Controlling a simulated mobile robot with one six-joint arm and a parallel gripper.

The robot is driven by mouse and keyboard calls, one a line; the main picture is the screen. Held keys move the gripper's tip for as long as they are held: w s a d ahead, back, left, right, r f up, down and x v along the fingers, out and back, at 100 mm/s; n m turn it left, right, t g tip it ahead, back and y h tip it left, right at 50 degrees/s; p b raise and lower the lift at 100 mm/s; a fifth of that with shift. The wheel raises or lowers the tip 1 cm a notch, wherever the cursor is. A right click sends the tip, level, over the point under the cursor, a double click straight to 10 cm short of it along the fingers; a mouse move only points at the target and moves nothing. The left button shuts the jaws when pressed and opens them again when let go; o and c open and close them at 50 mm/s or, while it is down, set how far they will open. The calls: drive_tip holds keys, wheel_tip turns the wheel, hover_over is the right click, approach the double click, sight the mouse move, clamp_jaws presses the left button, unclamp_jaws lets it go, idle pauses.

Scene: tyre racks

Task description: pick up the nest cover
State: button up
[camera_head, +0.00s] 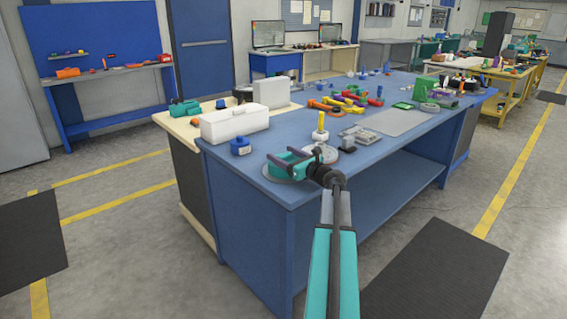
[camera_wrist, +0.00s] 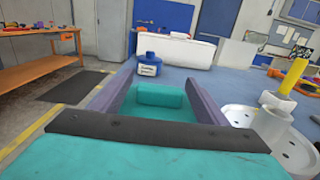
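My gripper (camera_head: 293,165) is low over the near corner of the blue workbench. In the wrist view its two purple-grey fingers (camera_wrist: 158,80) are spread wide. A teal piece with a raised block (camera_wrist: 160,95) shows between them. I cannot tell whether this is the nest cover or part of my gripper, nor whether the fingers touch it. A grey round plate (camera_head: 277,176) lies under the gripper, partly hidden. To the right is a pale round disc (camera_wrist: 285,148) with holes, beside an upright yellow post (camera_wrist: 293,74). The post also shows in the head view (camera_head: 321,121).
A blue bottle (camera_head: 240,146) and a white box (camera_head: 234,123) stand left of my gripper on the blue workbench (camera_head: 250,190). A grey mat (camera_head: 394,122) and several coloured tools lie further back. The floor beside the bench is clear, with dark mats.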

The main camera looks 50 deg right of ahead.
sight(284, 154)
drive_tip(key=c, duration=0.9)
drive_tip(key=shift+r, duration=0.1)
drive_tip(key=shift+r, duration=0.55)
drive_tip(key=shift+s+r, duration=0.2)
drive_tip(key=shift+r, duration=1.05)
drive_tip(key=s, duration=1)
drive_tip(key=s+d+r, duration=0.1)
drive_tip(key=s, duration=0.4)
drive_tip(key=shift+s+r, duration=0.1)
drive_tip(key=shift+s, duration=0.2)
